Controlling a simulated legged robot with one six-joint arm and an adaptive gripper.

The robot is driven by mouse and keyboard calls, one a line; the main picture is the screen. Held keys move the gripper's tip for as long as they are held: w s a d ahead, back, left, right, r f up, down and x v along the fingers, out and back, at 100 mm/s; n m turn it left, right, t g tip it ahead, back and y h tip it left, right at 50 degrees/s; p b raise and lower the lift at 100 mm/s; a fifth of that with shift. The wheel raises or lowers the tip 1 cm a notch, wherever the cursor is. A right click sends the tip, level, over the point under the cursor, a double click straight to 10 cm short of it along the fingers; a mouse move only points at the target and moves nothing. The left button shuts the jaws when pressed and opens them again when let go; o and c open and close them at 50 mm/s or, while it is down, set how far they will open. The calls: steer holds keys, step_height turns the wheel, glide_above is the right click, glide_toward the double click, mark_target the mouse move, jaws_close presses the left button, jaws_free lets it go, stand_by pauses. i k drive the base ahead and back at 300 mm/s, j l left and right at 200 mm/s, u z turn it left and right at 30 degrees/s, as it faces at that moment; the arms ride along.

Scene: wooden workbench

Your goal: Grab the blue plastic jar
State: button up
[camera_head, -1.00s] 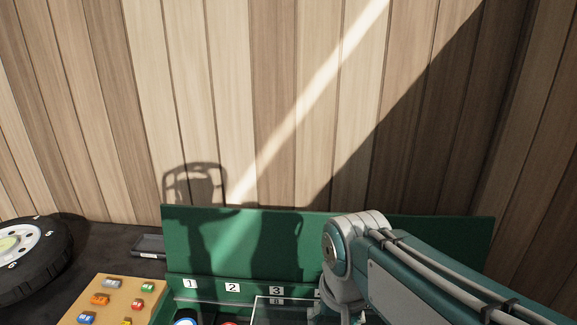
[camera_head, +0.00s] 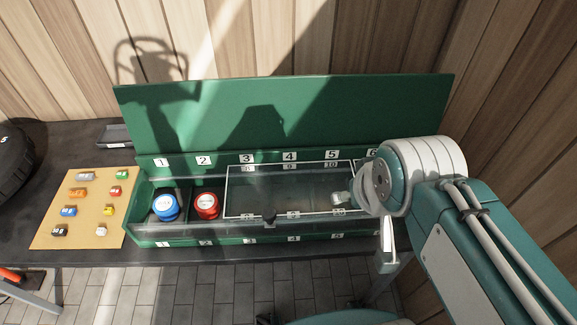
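The blue plastic jar (camera_head: 165,206) stands in the left end compartment of the green box, under the label 1. Its round blue lid with a white centre faces up. A red-lidded jar (camera_head: 206,205) stands to its right, under label 2. My arm comes in from the right, well away from the blue jar.
The long green box (camera_head: 187,240) has its lid raised at the back. A clear framed cover (camera_head: 290,190) with a dark knob lies over its middle compartments. A tan board (camera_head: 85,233) with several small coloured parts lies left. A tyre (camera_head: 12,165) is far left.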

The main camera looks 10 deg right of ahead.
mark_target(166, 207)
steer(key=k+u, duration=0.1)
steer(key=u, duration=1.25)
steer(key=i+j+z, duration=0.2)
steer(key=i+j, duration=0.25)
steer(key=i+j+z, duration=0.15)
steer(key=i+j, duration=0.25)
steer(key=j, duration=0.2)
